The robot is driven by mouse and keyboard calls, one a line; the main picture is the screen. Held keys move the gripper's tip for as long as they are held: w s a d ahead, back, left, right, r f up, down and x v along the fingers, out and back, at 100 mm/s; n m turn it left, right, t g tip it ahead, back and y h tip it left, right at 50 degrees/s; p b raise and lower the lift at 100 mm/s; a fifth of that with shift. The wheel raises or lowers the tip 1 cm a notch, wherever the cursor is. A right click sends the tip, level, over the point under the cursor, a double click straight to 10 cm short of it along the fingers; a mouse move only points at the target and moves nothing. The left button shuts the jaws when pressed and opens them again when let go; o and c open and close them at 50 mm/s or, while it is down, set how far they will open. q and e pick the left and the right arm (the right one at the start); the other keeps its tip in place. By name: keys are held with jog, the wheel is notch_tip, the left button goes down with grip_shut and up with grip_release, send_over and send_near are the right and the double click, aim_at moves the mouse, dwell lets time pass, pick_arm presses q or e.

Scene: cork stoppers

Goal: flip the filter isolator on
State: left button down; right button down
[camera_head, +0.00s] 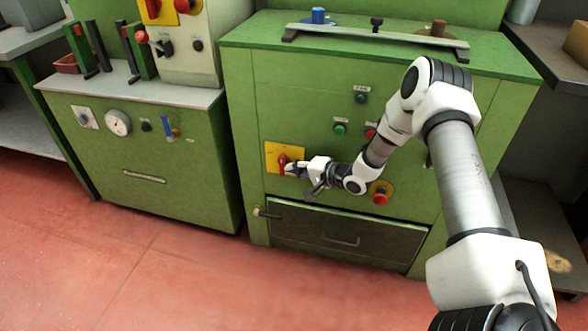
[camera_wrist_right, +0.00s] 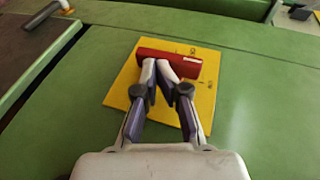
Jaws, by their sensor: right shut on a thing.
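The filter isolator is a red handle (camera_head: 283,164) on a yellow plate (camera_head: 270,152), set on the front of the green cabinet in the middle of the head view. In the right wrist view the red handle (camera_wrist_right: 182,63) lies across the yellow plate (camera_wrist_right: 122,88), which carries small dark markings. My right gripper (camera_head: 292,168) is at the handle, and in the wrist view its fingertips (camera_wrist_right: 158,70) are close together on the handle's near edge. The fingers cover part of the handle and plate. My left gripper is not in view.
A green button (camera_head: 340,128) is above. A dark drawer (camera_head: 345,232) with a handle is below. Another green cabinet (camera_head: 150,165) stands left. The red floor (camera_head: 130,280) in front is clear.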

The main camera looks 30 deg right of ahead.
jog(key=v, duration=0.7)
jog(key=shift+s, duration=0.25)
jog(key=shift+d, duration=0.1)
jog(key=s+a+f+n+g+y, duration=0.1)
jog(key=s+a+f+g, duration=0.15)
jog(key=a+f, duration=0.35)
jog(key=s+a+f+n+g, duration=0.1)
jog(key=s+a+f+g, duration=0.15)
jog(key=a, duration=0.45)
jog(key=s+a+f+n+g+h, duration=0.25)
jog(key=s+a+f, duration=0.25)
jog(key=s, duration=0.5)
jog(key=s+a+f+n+g+h, duration=0.15)
jog(key=s+a+f+g, duration=0.3)
jog(key=s, duration=0.45)
jog(key=s+d+n+g+h, duration=0.1)
jog(key=s+d+n+h, duration=0.25)
jog(key=s+n, duration=0.35)
notch_tip(320, 180, up, 31)
jog(key=m+p, duration=0.1)
jog(key=p, duration=3)
jog(key=shift+s+d+y, duration=0.2)
jog(key=shift+d+y, duration=0.2)
jog(key=shift+y, duration=0.05)
